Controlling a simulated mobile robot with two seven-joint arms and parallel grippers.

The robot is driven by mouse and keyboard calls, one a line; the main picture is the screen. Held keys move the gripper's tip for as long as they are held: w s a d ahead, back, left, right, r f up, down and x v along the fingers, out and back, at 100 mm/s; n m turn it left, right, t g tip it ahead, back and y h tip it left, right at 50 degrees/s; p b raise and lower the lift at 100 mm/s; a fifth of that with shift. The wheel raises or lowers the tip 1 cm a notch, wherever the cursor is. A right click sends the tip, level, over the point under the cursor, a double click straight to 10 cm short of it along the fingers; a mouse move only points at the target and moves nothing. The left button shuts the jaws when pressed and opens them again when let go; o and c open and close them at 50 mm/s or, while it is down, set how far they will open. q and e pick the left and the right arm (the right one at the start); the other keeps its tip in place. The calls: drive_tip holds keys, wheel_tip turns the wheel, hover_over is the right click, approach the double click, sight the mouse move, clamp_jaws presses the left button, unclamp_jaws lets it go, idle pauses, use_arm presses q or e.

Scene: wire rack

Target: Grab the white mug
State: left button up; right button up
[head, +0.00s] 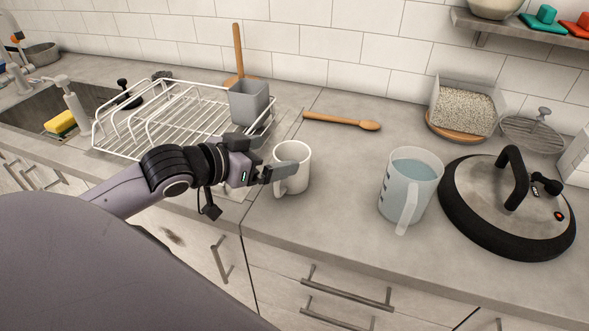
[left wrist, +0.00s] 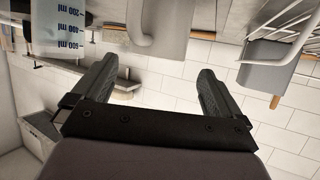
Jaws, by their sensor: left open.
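The white mug (head: 299,154) stands upright on the counter, right of the dish rack in the head view. Its handle points toward the front left. My left gripper (head: 279,164) is open at the mug's left side, with one finger in front of the mug and overlapping it. The other finger is partly hidden. In the left wrist view the fingers (left wrist: 157,88) are spread apart with nothing between their tips, and the mug (left wrist: 160,24) shows at the top middle, cut off by the frame. I cannot tell whether a finger touches it. My right gripper is not in view.
A white wire dish rack (head: 150,122) with a grey cup (head: 249,104) stands left and behind. A wooden spoon (head: 340,121) lies behind the mug. A measuring jug (head: 408,187) and a black-rimmed lid (head: 480,205) stand to the right. The counter between mug and jug is clear.

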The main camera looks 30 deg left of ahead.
sight(304, 152)
use_arm(q)
drive_tip(key=shift+f+p+x, duration=0.1)
drive_tip(key=shift+p+x, duration=0.1)
drive_tip(key=shift+x, duration=1.35)
drive_tip(key=shift+f+p+x, duration=0.15)
drive_tip(key=shift+x, duration=1.35)
drive_tip(key=shift+s+d, duration=0.15)
drive_tip(key=shift+r, duration=0.1)
drive_tip(key=c, duration=1.1)
